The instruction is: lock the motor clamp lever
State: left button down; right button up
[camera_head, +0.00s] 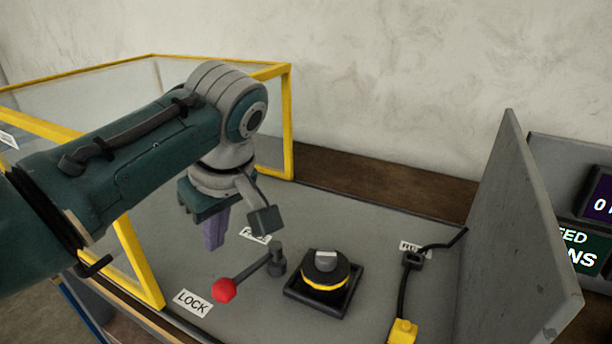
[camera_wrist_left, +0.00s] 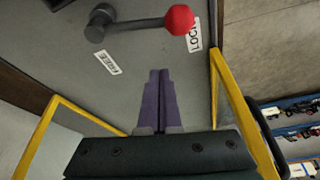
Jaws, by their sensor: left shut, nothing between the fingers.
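The clamp lever (camera_head: 252,271) has a grey pivot post and a red knob (camera_head: 224,290). Its arm points down-left, with the knob beside the LOCK label (camera_head: 193,302). The lever also shows at the top of the left wrist view (camera_wrist_left: 140,24), with its red knob (camera_wrist_left: 179,19) partly over the LOCK label. My left gripper (camera_head: 213,240) is shut and empty, its purple fingers pointing down, up-left of the lever and apart from it. In the left wrist view the closed fingers (camera_wrist_left: 159,85) point toward the lever. My right gripper is not in view.
A round black motor with a yellow band (camera_head: 325,278) sits on a square base right of the lever. A yellow connector (camera_head: 403,331) with a black cable lies further right. A yellow-framed clear guard (camera_head: 289,125) stands behind and left. A grey panel (camera_head: 508,250) stands at right.

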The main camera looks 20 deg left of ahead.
aim_at(242, 277)
pick_arm(q)
jog(key=shift+x, duration=1.15)
jog(key=d, duration=0.2)
jog(key=shift+s+d+p, duration=0.3)
jog(key=shift+s, duration=0.1)
jog(key=shift+s+d+f, duration=0.15)
jog(key=shift+s+d, duration=0.1)
jog(key=shift+d, duration=0.4)
jog(key=shift+s+d+n+p, duration=0.2)
jog(key=shift+d+n+p, duration=0.15)
jog(key=shift+d+n, duration=0.25)
